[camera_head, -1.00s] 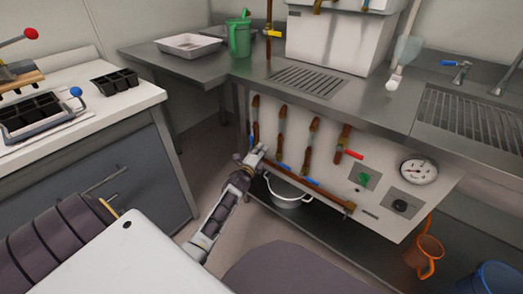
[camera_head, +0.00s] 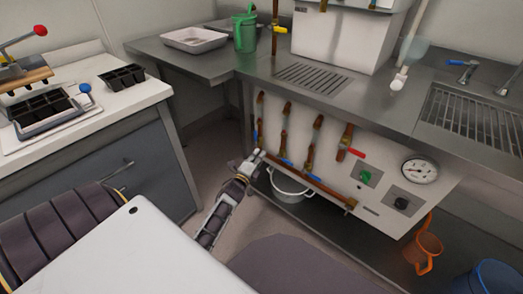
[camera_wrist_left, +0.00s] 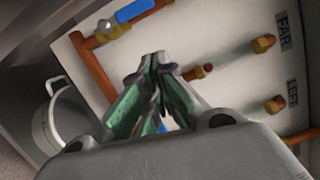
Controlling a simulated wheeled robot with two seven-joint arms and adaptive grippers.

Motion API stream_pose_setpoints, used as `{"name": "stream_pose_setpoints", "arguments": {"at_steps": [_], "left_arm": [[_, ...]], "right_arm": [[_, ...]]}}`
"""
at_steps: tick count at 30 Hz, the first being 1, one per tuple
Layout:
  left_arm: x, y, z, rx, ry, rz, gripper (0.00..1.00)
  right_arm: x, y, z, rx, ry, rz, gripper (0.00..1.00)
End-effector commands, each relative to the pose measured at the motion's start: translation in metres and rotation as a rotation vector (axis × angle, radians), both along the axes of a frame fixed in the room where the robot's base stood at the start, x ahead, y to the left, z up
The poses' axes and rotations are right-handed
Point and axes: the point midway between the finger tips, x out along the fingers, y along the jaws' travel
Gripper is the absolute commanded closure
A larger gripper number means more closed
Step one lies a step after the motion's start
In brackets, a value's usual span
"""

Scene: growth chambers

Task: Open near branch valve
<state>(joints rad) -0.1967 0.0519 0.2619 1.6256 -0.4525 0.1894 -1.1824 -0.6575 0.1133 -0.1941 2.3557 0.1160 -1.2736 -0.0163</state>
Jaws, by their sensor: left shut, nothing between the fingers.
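A white panel (camera_head: 385,182) under the steel counter carries several vertical copper pipes (camera_head: 313,138) and a lower horizontal copper pipe (camera_head: 325,189). Small blue valve handles sit low on the branches, one of them (camera_head: 308,176) right of my gripper; a red handle (camera_head: 356,153) is on the rightmost pipe. My left gripper (camera_head: 257,156) is shut and empty at the panel's left end. In the left wrist view its green fingers (camera_wrist_left: 157,68) meet before the panel, below a blue handle (camera_wrist_left: 135,11). A "FAR" label (camera_wrist_left: 283,31) shows at right. I cannot read which valve is near.
A white pot (camera_head: 290,188) stands on the shelf under the panel, close to my left gripper. A pressure gauge (camera_head: 420,170) and a black knob (camera_head: 401,203) are on the panel's right. Floor is open between the benches.

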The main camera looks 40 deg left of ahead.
Motion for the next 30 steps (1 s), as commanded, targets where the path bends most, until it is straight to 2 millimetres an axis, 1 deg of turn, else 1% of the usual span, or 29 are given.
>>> {"name": "stream_pose_setpoints", "arguments": {"at_steps": [1,3,10,30], "left_arm": [[-0.006,-0.001,0.001,0.0,0.001,0.0,1.0],[-0.012,-0.002,0.0,0.0,0.001,0.0,1.0],[-0.026,-0.004,0.0,0.001,0.001,0.001,1.0],[-0.028,-0.004,0.0,0.001,0.0,0.0,1.0]], "right_arm": [[0.002,-0.001,0.006,-0.003,-0.001,0.001,1.0],[0.001,-0.002,0.01,-0.011,0.005,0.002,1.0],[-0.001,-0.006,0.019,-0.028,0.018,0.005,1.0],[-0.004,-0.005,0.016,-0.03,0.029,0.006,1.0]]}}
